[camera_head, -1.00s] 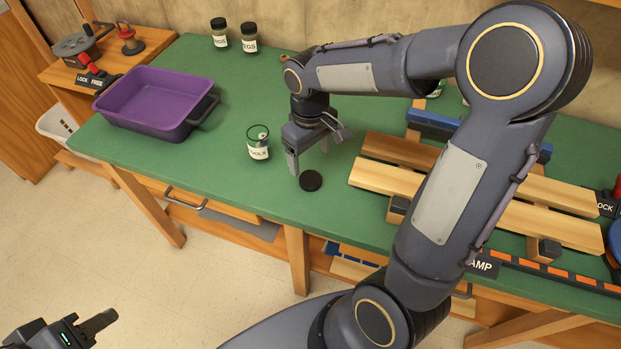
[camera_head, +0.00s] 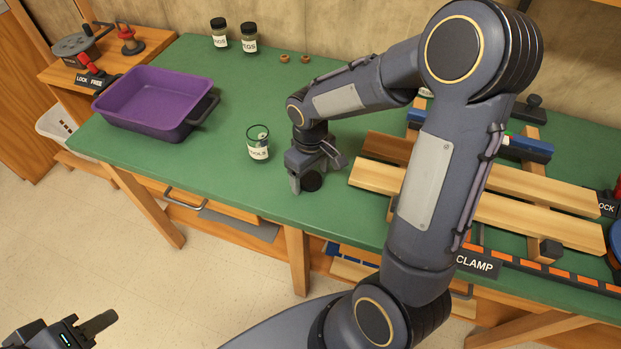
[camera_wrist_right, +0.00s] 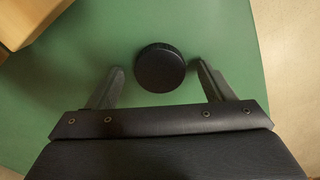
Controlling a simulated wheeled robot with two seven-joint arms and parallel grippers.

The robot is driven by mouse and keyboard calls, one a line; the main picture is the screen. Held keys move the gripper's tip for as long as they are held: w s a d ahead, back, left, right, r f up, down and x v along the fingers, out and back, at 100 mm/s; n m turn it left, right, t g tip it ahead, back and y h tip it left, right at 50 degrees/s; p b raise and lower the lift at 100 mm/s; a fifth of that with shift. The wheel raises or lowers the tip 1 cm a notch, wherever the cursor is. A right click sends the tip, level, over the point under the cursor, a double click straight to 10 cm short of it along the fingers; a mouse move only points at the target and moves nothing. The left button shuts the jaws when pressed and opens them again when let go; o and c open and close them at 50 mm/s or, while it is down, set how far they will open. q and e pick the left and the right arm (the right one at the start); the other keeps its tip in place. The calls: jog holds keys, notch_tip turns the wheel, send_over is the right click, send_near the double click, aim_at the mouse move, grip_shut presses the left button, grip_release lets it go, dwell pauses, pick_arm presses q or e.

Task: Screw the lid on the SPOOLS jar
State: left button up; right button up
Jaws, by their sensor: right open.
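The SPOOLS jar (camera_head: 258,148) is a clear glass jar with a white label, standing upright and open on the green bench, left of my right gripper. The black lid (camera_head: 312,182) lies flat on the bench. My right gripper (camera_head: 308,184) is down at the lid, open. In the right wrist view the lid (camera_wrist_right: 160,68) sits between and slightly beyond the two spread fingertips (camera_wrist_right: 157,74), with a gap on each side. My left gripper (camera_head: 93,326) is at the lower left, over the floor, away from the bench; its jaw opening does not show clearly.
A purple tray (camera_head: 122,124) stands at the bench's left. Two lidded jars (camera_head: 219,36) (camera_head: 249,40) stand at the back, with small brown rings (camera_head: 284,59) beside them. Wooden slats (camera_head: 450,190) of a clamp fill the right. The bench around the SPOOLS jar is clear.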

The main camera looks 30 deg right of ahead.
aim_at(310, 178)
jog(key=shift+f, duration=0.2)
jog(key=shift+c, duration=0.4)
jog(key=c, duration=1)
jog(key=shift+o, duration=0.2)
jog(key=shift+r, duration=0.1)
jog(key=shift+r, duration=0.45)
notch_tip(310, 178, up, 3)
jog(key=shift+f, duration=0.2)
jog(key=s+a+r, duration=0.3)
jog(key=a+r, duration=0.6)
jog(key=a, duration=0.4)
jog(key=shift+s+a+r, duration=0.2)
jog(key=shift+s+a, duration=0.1)
